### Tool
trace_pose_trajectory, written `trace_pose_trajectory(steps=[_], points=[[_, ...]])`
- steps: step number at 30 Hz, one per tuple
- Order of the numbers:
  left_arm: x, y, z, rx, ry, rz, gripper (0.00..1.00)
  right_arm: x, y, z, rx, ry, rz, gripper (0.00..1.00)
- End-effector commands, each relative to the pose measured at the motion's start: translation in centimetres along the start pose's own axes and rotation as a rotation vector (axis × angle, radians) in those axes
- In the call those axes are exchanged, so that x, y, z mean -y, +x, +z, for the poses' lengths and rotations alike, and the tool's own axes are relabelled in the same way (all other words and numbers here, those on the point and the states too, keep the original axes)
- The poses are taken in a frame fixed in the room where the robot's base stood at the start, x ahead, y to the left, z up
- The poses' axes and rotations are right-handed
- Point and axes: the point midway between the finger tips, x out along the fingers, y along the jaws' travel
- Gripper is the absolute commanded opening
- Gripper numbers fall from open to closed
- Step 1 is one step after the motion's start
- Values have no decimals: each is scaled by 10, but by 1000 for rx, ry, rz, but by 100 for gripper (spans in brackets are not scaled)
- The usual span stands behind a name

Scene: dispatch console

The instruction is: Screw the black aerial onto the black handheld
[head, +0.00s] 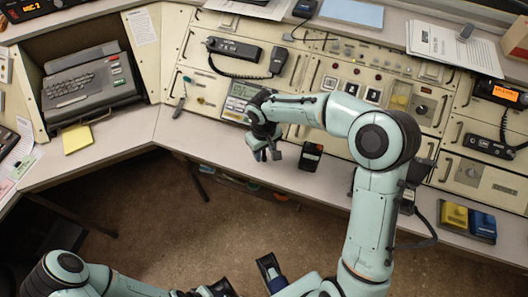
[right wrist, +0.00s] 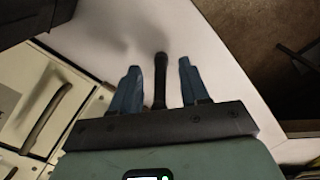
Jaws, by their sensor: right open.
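My right gripper (head: 268,154) is over the front edge of the pale desk, left of a small black handheld-like unit (head: 311,156). In the right wrist view its two blue fingers (right wrist: 157,85) are open, with a gap on each side of the black aerial (right wrist: 160,75). The aerial is a thin dark rod with a thicker tip, seen against the white desk. I cannot pick it out in the head view.
The console panel with a corded radio (head: 234,48) and a grey display box (head: 240,98) stands behind the desk. A keyboard unit (head: 90,84) and yellow notes (head: 77,138) are left. Yellow and blue boxes (head: 468,222) are right. Open floor lies before the desk.

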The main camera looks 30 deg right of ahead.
Motion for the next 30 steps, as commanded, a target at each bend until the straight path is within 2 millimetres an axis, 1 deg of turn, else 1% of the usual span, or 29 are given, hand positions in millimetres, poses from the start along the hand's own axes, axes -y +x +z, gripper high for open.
trace_pose_trajectory(steps=[7, 8, 9, 11, 12, 23, 26, 29, 30], points=[[0, 0, 0, 0, 0, 0, 43, 0, -1, 0, 0, 0, 0, 45], [0, 0, 0, 0, 0, 0, 43, 0, -1, 0, 0, 0, 0, 35], [0, 0, 0, 0, 0, 0, 43, 0, -1, 0, 0, 0, 0, 22], [0, 0, 0, 0, 0, 0, 43, 0, -1, 0, 0, 0, 0, 3], [0, 0, 0, 0, 0, 0, 43, 0, -1, 0, 0, 0, 0, 0], [0, 0, 0, 0, 0, 0, 43, 0, -3, 0, 0, 1, 0, 0], [0, -1, 0, 1, 0, 0, 43, 0, -9, 0, -1, 1, 1, 0], [0, -2, 1, 2, 0, -1, 43, -1, -20, -1, -3, 1, 1, 0], [-1, -3, 1, 3, 0, -1, 43, -1, -26, -1, -3, 0, 2, 0]])
